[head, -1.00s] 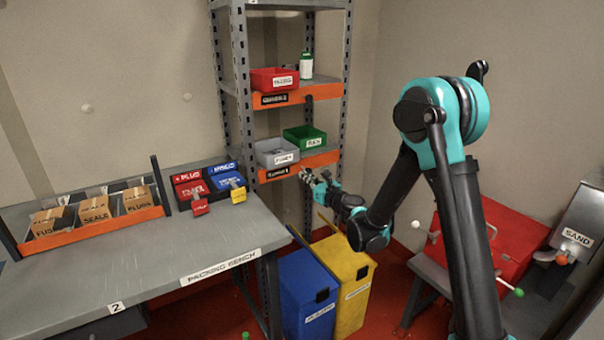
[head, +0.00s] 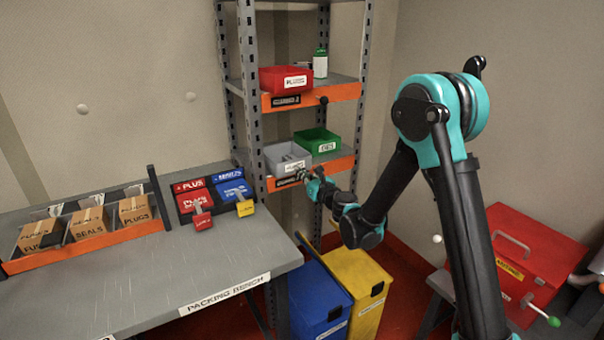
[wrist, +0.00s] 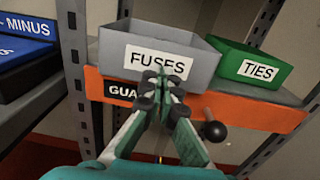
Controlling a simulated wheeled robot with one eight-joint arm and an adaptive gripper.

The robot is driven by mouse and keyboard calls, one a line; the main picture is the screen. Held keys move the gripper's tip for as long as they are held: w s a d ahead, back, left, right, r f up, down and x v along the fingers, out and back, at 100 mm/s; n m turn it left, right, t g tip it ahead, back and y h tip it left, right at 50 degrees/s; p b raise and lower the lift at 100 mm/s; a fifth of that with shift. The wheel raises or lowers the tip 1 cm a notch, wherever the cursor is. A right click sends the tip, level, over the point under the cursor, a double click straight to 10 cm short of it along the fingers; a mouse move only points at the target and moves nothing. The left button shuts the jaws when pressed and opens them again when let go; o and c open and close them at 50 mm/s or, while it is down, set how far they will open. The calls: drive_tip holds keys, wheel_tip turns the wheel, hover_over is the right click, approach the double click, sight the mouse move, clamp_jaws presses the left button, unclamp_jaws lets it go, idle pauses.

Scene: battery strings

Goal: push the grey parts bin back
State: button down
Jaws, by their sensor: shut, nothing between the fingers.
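The grey parts bin (head: 285,158), labelled FUSES, sits on the middle shelf just above the orange front rail (head: 340,166). In the wrist view the bin (wrist: 114,50) is upright, with its label facing me. My gripper (head: 303,176) is shut and empty, in front of the shelf near the bin's lower right front. In the wrist view its fingertips (wrist: 160,76) overlap the lower part of the FUSES label. I cannot tell whether they touch the bin. The bin's inside is mostly out of sight.
A green TIES bin (head: 317,141) stands right of the grey bin. A black knob (wrist: 213,131) sticks out from the rail, right of my fingers. A red bin (head: 286,79) and a bottle (head: 320,63) stand one shelf up. Blue and yellow bins (head: 357,290) stand below.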

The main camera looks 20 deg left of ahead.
drive_tip(key=shift+a, duration=0.1)
drive_tip(key=x, duration=0.8)
drive_tip(key=shift+w+a, duration=0.15)
